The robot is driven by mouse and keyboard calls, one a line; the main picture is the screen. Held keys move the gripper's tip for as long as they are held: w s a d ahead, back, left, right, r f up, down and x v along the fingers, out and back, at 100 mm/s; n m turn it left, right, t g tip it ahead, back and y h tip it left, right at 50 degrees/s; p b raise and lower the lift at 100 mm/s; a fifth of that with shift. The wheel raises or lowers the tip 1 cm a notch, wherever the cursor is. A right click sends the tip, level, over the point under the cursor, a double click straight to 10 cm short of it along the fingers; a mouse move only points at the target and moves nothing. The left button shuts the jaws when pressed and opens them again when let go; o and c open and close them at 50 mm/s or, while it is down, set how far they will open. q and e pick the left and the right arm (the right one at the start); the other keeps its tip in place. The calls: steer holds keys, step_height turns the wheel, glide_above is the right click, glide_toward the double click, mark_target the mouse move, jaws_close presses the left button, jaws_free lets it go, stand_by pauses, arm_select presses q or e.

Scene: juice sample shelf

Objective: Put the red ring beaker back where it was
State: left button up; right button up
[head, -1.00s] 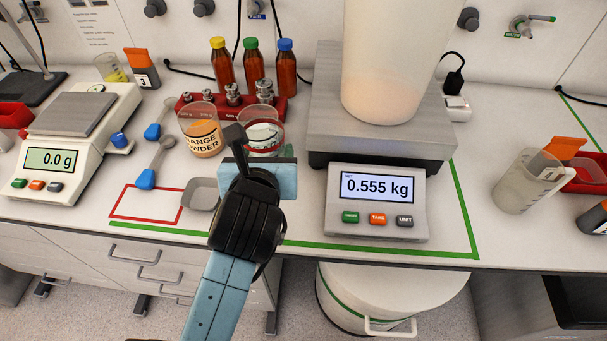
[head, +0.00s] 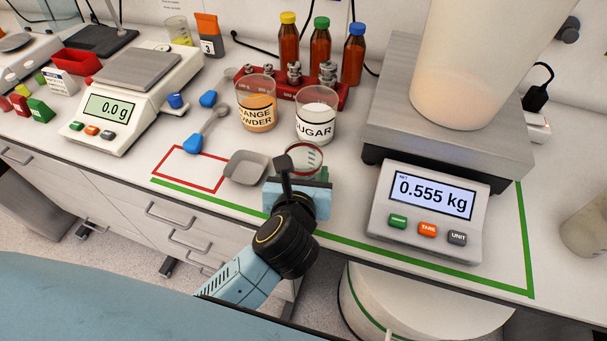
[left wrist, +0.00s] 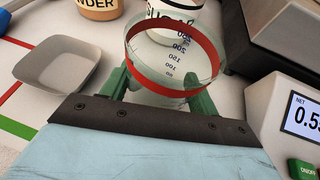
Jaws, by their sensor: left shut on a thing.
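The red ring beaker (left wrist: 172,60) is clear, with a red band at its rim and scale marks on its wall. It looks empty. My left gripper (left wrist: 165,98) is shut on it, with a green finger on each side. In the head view the beaker (head: 305,158) shows only partly behind my left gripper (head: 300,180), in front of the sugar beaker. I cannot tell whether its base touches the bench. A red outlined rectangle (head: 222,184) lies on the bench to the left, with no beaker in it. My right gripper is not in view.
The sugar beaker (head: 316,122) and orange powder beaker (head: 256,108) stand just behind. A grey weighing dish (head: 246,167) sits left of my gripper. A large scale (head: 425,215) reading 0.555 kg stands close on the right, carrying a big pale container (head: 470,75). Blue-handled scoops (head: 195,143) lie left.

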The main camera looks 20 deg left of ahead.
arm_select(q)
steer(key=shift+f, duration=0.1)
steer(key=shift+f, duration=0.1)
steer(key=o, duration=1.1)
steer(key=shift+o, duration=0.2)
steer(key=shift+s+r, duration=0.15)
steer(key=shift+r, duration=0.1)
steer(key=p+v, duration=0.4)
steer(key=v, duration=0.6)
steer(key=shift+s+d+r, duration=0.1)
steer(key=shift+s, duration=0.15)
steer(key=shift+s+d+r, duration=0.1)
steer(key=shift+s+r, duration=0.05)
steer(key=shift+s, duration=0.35)
